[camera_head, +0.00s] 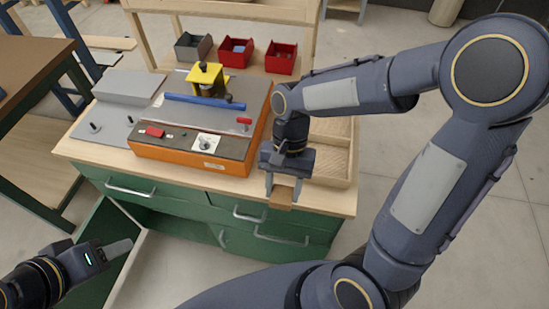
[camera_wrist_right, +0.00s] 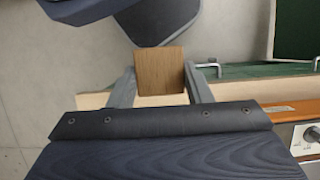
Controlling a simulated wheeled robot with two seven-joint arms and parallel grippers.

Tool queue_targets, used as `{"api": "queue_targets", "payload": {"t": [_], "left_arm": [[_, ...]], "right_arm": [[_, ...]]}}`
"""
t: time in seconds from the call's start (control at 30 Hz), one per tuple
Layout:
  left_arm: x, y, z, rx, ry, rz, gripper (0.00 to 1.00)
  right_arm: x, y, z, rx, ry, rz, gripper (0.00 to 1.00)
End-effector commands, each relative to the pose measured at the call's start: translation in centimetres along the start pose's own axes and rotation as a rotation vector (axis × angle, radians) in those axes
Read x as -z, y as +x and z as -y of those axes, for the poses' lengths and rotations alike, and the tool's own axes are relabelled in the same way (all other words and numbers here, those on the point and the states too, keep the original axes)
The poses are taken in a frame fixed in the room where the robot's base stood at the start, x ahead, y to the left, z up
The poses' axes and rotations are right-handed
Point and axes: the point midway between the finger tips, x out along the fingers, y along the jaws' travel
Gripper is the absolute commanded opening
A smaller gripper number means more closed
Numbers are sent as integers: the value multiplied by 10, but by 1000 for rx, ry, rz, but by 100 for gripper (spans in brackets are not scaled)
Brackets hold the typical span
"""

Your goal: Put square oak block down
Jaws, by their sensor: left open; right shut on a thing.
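The square oak block (camera_wrist_right: 160,70) is between the fingers of my right gripper (camera_wrist_right: 162,85) in the right wrist view, and its brown square face shows. In the head view the block (camera_head: 281,196) shows below my right gripper (camera_head: 283,188), at the front edge of the wooden worktop (camera_head: 325,198). Whether the block touches the worktop cannot be told. My left gripper (camera_head: 118,250) is at the lower left, open and empty, away from the block and beside the green cabinet.
An orange machine (camera_head: 190,157) with a blue bar stands left of my right gripper. A shallow wooden tray (camera_head: 338,180) lies just right of it on the worktop. Grey and red bins (camera_head: 236,52) stand behind. An open drawer or door (camera_head: 100,240) is at the lower left.

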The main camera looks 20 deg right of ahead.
Motion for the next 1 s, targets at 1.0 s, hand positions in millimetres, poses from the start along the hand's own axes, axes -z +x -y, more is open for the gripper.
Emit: {"api": "queue_targets", "payload": {"t": [1.0], "left_arm": [[8, -15, -7, 0, 0, 0, 47]], "right_arm": [[128, 65, 3, -1, -3, -2, 22]]}}
